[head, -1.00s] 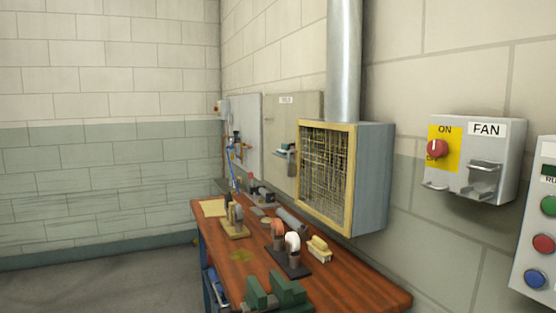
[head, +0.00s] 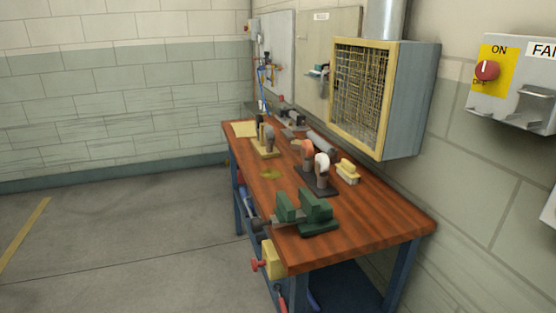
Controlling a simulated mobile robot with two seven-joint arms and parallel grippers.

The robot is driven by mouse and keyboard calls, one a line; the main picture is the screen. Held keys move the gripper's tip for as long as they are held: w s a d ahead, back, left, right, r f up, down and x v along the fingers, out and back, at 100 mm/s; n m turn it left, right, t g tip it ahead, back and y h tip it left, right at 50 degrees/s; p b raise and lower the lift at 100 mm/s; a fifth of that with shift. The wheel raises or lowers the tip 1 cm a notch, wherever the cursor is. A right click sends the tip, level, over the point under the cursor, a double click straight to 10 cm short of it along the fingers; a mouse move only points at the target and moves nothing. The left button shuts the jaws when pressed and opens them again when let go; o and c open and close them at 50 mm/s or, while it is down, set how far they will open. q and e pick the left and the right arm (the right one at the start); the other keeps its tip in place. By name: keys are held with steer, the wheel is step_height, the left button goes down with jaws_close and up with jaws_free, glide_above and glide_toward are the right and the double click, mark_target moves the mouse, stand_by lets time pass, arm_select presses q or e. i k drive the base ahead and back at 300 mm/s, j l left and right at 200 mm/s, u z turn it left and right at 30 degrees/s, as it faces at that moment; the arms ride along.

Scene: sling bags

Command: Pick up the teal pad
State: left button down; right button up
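A small teal item (head: 317,69), which may be the teal pad, sits on a dark holder on the beige wall panel behind the bench, just left of the mesh-fronted box. It is small in the head view, and its exact shape is hard to tell. Neither of my grippers is in view.
A wooden workbench (head: 375,232) stands along the right wall. On it are a green vise (head: 318,213), a stand with pink and white wheels (head: 322,178), a pale brush (head: 348,171) and a yellowish sheet (head: 243,129). The mesh-fronted box (head: 415,100) juts out above. The floor (head: 120,245) at left is clear.

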mark_target(317, 72)
steer(key=i+j+u, duration=0.55)
steer(key=i+u, duration=0.55)
steer(key=i, duration=0.2)
steer(key=i+j+z, duration=0.15)
steer(key=i, duration=0.35)
steer(key=i+j+z, duration=0.15)
steer(key=i, duration=0.35)
steer(key=i+j+z, duration=0.1)
steer(key=i, duration=0.35)
steer(key=i+j+z, duration=0.15)
steer(key=z, duration=0.25)
steer(key=i+j+z, duration=0.3)
steer(key=z, duration=0.15)
steer(key=i+j+z, duration=0.25)
steer(key=z, duration=0.15)
